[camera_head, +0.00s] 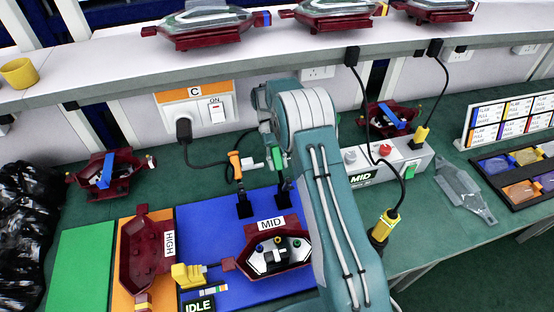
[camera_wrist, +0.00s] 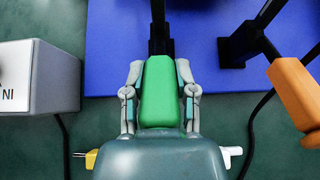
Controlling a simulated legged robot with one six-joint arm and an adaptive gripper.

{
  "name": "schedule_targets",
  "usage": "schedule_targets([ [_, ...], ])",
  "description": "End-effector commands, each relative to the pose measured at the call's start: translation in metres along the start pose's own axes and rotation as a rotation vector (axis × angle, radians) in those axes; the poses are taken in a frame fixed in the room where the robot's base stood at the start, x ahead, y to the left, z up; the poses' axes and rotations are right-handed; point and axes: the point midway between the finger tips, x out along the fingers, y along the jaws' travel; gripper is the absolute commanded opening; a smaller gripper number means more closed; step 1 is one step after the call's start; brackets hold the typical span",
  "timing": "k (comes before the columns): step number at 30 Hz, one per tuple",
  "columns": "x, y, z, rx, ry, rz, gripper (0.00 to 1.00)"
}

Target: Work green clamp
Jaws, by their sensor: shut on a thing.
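The green clamp (camera_wrist: 160,95) stands between the two fingers of my gripper (camera_wrist: 160,72) in the wrist view, with a finger against each side. My gripper is shut on it. A black part runs from its far end over the blue mat (camera_wrist: 200,78). In the head view the green clamp (camera_head: 277,158) shows only in part beside my teal arm, above two black stands (camera_head: 244,205) on the blue mat. An orange clamp (camera_head: 235,165) on a black cable is to its left; it also shows at the right of the wrist view (camera_wrist: 296,92).
A dark red lamp housing (camera_head: 268,262) marked MID sits on the blue mat, another marked HIGH (camera_head: 146,268) on an orange mat. A grey box (camera_head: 405,165) marked MID with buttons stands right of my arm. A yellow connector (camera_head: 384,224) hangs on a cable.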

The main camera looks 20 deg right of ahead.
Motion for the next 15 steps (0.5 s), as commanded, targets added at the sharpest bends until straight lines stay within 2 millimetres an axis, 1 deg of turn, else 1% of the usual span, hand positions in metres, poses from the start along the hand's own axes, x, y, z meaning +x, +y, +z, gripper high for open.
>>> schedule_targets([
  [11, -0.0009, -0.0006, -0.0018, -0.001, 0.007, -0.001, 0.00],
  [12, -0.0009, -0.0006, -0.0017, -0.001, 0.007, -0.001, 0.46],
  [14, -0.0009, -0.0006, -0.0015, -0.001, 0.006, 0.000, 0.71],
  [15, -0.0008, -0.0005, -0.0011, -0.001, 0.005, 0.000, 0.71],
])
